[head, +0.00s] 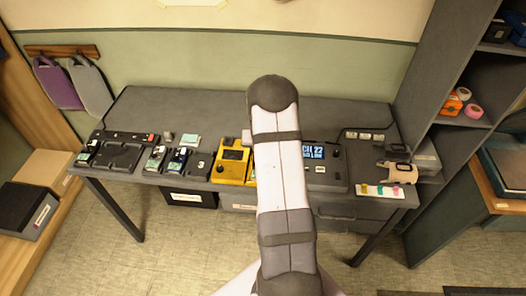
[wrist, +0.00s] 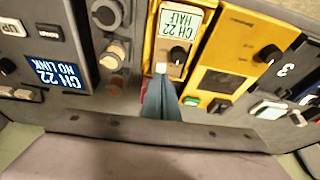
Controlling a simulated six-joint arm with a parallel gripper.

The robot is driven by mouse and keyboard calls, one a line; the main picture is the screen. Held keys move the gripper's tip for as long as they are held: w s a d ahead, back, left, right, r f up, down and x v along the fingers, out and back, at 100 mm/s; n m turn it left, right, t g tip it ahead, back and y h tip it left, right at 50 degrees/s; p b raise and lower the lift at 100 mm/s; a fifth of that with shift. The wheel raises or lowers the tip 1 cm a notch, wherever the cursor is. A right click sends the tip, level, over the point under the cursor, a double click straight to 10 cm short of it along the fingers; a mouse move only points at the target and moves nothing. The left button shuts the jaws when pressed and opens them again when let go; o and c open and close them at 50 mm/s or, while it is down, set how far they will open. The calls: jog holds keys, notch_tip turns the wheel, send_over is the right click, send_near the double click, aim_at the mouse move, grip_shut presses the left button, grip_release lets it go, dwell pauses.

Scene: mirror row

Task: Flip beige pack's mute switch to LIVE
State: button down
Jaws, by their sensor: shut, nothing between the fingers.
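In the wrist view a narrow beige pack (wrist: 172,70) sits between yellow housings, with a pale screen reading "CH 22 HALF" upside down. It has a dark round knob and a small white switch-like piece below the screen. My gripper (wrist: 160,84) shows as blue-grey fingers, shut and empty, with the tips just below that white piece. I cannot tell whether they touch it, and the switch's position is not readable. In the head view my arm hides the pack and my gripper. A grey receiver (head: 325,165) with a blue screen also shows in the wrist view (wrist: 25,92), reading "CH 22 NO LINK".
A yellow unit (head: 232,162) stands left of my arm, close beside the pack's place. Several small packs and a dark tray (head: 120,154) lie farther left on the grey table (head: 215,103). A card with coloured tabs (head: 380,191) lies at the right front. The table's back strip is mostly clear.

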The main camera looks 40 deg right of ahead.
jog(key=shift+s+a+f, duration=0.3)
jog(key=shift+s+a, duration=0.2)
jog(key=shift+s, duration=0.1)
notch_tip(320, 180, up, 5)
jog(key=p, duration=0.3)
jog(key=shift+a+r, duration=0.1)
jog(key=shift+r, duration=0.05)
jog(key=shift+s+a+r+b, duration=0.1)
jog(key=shift+s+b, duration=0.05)
jog(key=shift+b, duration=0.55)
jog(key=b+v, duration=0.2)
jog(key=v, duration=0.7)
jog(key=shift+b, duration=0.3)
jog(key=shift+w+d+r+b, duration=0.1)
jog(key=shift+w+d+b, duration=0.3)
jog(key=shift+b, duration=1.75)
